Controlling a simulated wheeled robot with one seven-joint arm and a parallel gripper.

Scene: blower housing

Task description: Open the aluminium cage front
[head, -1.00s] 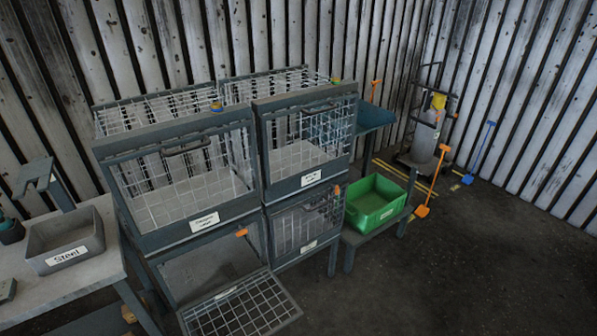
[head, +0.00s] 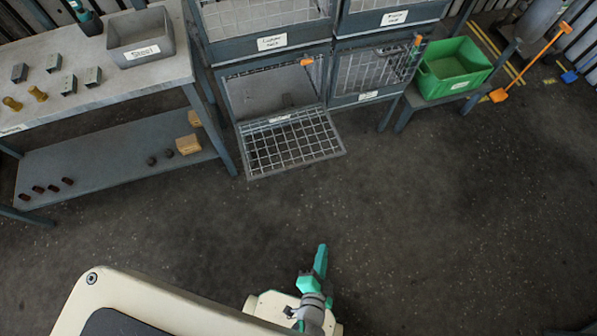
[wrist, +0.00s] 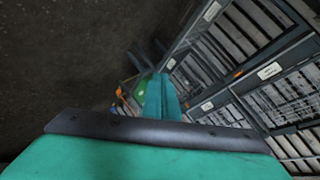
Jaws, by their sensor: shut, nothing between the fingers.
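The cage rack stands at the top of the head view. Its lower left cage (head: 268,92) has its mesh front (head: 290,146) folded down and open, sticking out above the floor. The lower right cage front (head: 372,72) is upright and shut. Two upper cages show only their lower parts. Each front has a white label, too small for me to read surely, so I cannot tell which is aluminium. My gripper (head: 321,262) is shut and empty, well in front of the rack over open floor. Its teal fingers (wrist: 162,98) also show in the wrist view, away from the cages.
A workbench (head: 150,75) with a grey steel bin (head: 140,40) and small parts stands left. A green bin (head: 453,68) sits on a low stand right of the rack. An orange-handled tool (head: 525,65) leans beyond. The floor between is clear.

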